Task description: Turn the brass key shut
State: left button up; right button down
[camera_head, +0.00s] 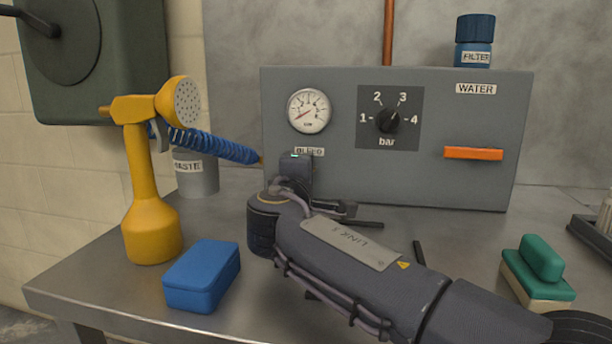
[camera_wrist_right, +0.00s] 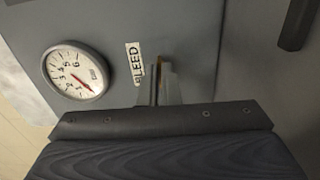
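My right gripper (camera_wrist_right: 163,80) is at the grey panel (camera_head: 350,175), just beside the BLEED label (camera_wrist_right: 135,64). Its two fingers are close together, with a small sliver of brass key (camera_wrist_right: 161,60) showing between their tips. The fingers appear shut on the key; most of the key is hidden by them. In the head view my right wrist and gripper (camera_head: 296,170) cover the spot below the BLEED label, so the key does not show there. The pressure gauge (camera_head: 309,111) is left of and above the gripper, its red needle pointing low left. My left gripper is in neither view.
A blue coiled hose (camera_head: 215,146) runs from the yellow sprayer (camera_head: 149,200) to the panel's left edge. The panel has a dial (camera_head: 388,119) and an orange handle (camera_head: 474,153).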

jog(key=shift+d+r, duration=0.2)
jog(key=shift+r, duration=0.05)
jog(key=c, duration=1.7)
grip_release()
jog(key=shift+w, duration=0.1)
jog(key=shift+c, duration=0.2)
jog(key=shift+o, duration=0.5)
jog(key=shift+a+f, duration=0.1)
jog(key=shift+f, duration=0.1)
jog(key=s, duration=0.2)
jog(key=s+a, duration=0.1)
jog(key=s, duration=0.2)
jog(key=s+p, duration=0.1)
jog(key=s, duration=0.1)
jog(key=shift+s+a, duration=0.25)
jog(key=shift+s, duration=0.05)
